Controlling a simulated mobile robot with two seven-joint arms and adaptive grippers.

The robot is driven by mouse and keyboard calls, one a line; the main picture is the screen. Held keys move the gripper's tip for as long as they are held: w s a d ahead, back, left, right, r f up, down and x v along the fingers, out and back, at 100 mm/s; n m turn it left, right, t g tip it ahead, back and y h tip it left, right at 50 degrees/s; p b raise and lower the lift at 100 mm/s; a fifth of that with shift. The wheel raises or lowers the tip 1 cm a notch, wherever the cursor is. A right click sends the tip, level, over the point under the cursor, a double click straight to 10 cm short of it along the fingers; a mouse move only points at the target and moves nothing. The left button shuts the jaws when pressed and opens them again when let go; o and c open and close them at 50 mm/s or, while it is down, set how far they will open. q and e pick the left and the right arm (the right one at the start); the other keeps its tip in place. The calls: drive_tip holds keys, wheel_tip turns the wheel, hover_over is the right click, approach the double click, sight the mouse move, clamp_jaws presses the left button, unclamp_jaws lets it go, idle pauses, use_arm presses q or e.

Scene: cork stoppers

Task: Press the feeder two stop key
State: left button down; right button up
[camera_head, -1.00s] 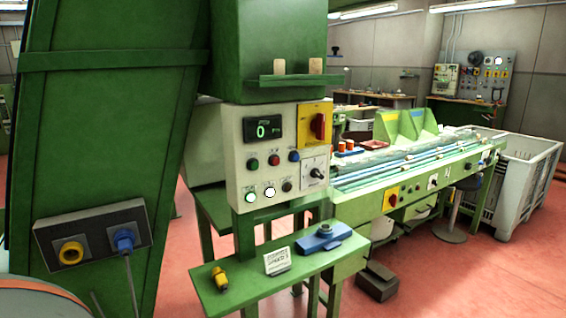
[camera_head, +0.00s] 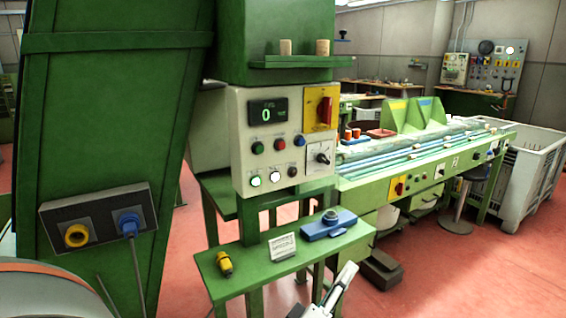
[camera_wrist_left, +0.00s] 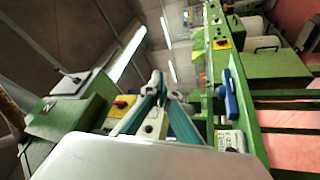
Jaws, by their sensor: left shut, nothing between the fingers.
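The pale control panel (camera_head: 285,140) hangs under the green cabinet. It has a display reading 0, a green button (camera_head: 257,148), a red button (camera_head: 280,144), a blue button (camera_head: 299,140) and a lower row with two lit buttons and a dark one. Labels are too small to read, so I cannot tell which is the feeder two stop key. My left gripper (camera_head: 347,270) shows partly at the bottom, below and right of the panel, apart from it. In the left wrist view its fingers (camera_wrist_left: 165,88) are shut and empty, partly covering the panel (camera_wrist_left: 150,122). My right gripper is not seen.
Below the panel, a green shelf (camera_head: 240,279) bears a yellow connector (camera_head: 224,264), a small card (camera_head: 282,246) and a blue device (camera_head: 328,225). A green conveyor bench (camera_head: 425,178) extends right. A pale crate (camera_head: 536,178) stands beyond. Red floor is open at lower right.

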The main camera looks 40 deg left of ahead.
sight(281, 146)
use_arm(q)
drive_tip(key=a+r+n+y, duration=0.3)
drive_tip(key=r+n+y, duration=0.1)
drive_tip(key=r+n, duration=0.3)
drive_tip(key=w+a+r+n+y+b, duration=0.1)
drive_tip(key=a+r+n+y, duration=0.3)
drive_tip(key=r+n, duration=0.3)
drive_tip(key=w+a+r+n+g+y, duration=0.1)
drive_tip(key=a+r+n+y, duration=0.3)
drive_tip(key=n, duration=0.9)
wheel_tip(281, 146, up, 4)
drive_tip(key=shift+a+f+y, duration=0.15)
drive_tip(key=shift+a+y, duration=0.1)
drive_tip(key=shift+y, duration=0.45)
drive_tip(key=shift+w, duration=0.15)
drive_tip(key=shift+w+a+p, duration=0.2)
drive_tip(key=shift+w+a, duration=0.35)
drive_tip(key=shift+a, duration=0.8)
drive_tip(key=shift+w+a+p, duration=0.2)
drive_tip(key=shift+w+a, duration=0.35)
drive_tip(key=shift+a, duration=0.8)
drive_tip(key=shift+w+a+p, duration=0.2)
drive_tip(key=shift+w+a, duration=0.35)
drive_tip(key=shift+a, duration=0.8)
drive_tip(key=shift+a, duration=0.1)
drive_tip(key=shift+w+a, duration=0.15)
drive_tip(key=shift+a, duration=0.15)
